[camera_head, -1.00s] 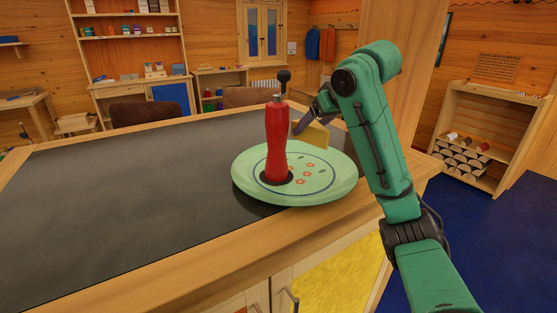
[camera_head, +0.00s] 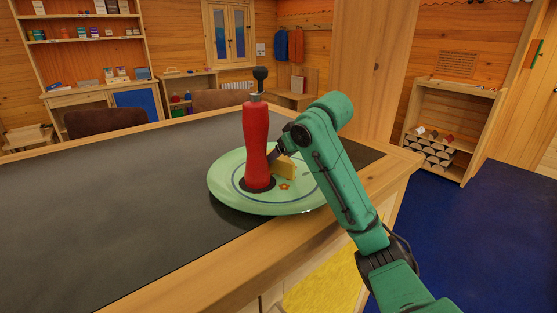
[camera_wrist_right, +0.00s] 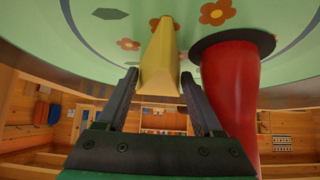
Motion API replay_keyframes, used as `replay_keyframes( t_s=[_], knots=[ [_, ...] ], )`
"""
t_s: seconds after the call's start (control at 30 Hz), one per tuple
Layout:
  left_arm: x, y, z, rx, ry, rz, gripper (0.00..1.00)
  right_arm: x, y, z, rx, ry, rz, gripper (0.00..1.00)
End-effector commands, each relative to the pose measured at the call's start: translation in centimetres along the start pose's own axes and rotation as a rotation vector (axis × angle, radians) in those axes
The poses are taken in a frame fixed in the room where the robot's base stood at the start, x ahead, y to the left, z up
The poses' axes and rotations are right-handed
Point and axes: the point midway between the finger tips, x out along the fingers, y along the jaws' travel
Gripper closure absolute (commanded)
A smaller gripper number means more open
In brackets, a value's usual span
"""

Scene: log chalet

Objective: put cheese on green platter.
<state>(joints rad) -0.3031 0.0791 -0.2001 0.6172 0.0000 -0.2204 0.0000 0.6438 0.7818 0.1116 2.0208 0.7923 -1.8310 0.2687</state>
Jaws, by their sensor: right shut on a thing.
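The green platter (camera_head: 222,188) has a blue ring and orange flowers and lies near the counter's right end. A yellow wedge of cheese (camera_head: 287,169) is at the platter, to the right of a red mill. My right gripper (camera_head: 279,156) is shut on the cheese, partly hidden behind the mill and my arm. In the right wrist view the cheese (camera_wrist_right: 160,70) sits between the fingers (camera_wrist_right: 160,100) and its far end reaches the platter's surface; I cannot tell whether it bears on it. My left gripper is not in view.
The red mill (camera_head: 256,145) with a dark crank stands upright on the platter, close beside my right gripper. The dark countertop (camera_head: 110,205) left of the platter is clear. Brown chairs (camera_head: 105,121) stand behind the counter.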

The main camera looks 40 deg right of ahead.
Motion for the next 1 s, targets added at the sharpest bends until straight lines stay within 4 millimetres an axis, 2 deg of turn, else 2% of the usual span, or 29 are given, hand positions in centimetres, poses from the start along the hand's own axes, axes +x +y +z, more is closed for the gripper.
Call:
replay_keyframes(
  t_s=[0.23, 0.27, 0.3, 0.8, 0.87, 1.0],
  knots=[
    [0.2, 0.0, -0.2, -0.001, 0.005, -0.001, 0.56, 0.2, 0.0, 0.2, 0.0, 0.0, 0.0, 0.98],
    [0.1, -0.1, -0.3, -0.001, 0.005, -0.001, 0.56, 0.1, 0.0, 0.1, 0.0, 0.0, 0.0, 0.21],
    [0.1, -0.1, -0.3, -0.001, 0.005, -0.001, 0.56, 0.1, 0.0, 0.1, 0.0, -0.001, 0.0, 0.16],
    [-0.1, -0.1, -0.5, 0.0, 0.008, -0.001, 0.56, 0.0, -0.1, -0.1, -0.001, -0.001, -0.003, 0.16],
    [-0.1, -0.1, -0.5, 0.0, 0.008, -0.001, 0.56, -0.3, -0.1, -0.1, -0.001, 0.0, -0.003, 0.16],
    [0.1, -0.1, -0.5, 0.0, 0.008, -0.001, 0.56, -2.2, -0.1, -0.2, 0.0, 0.003, -0.002, 0.16]
  ],
)
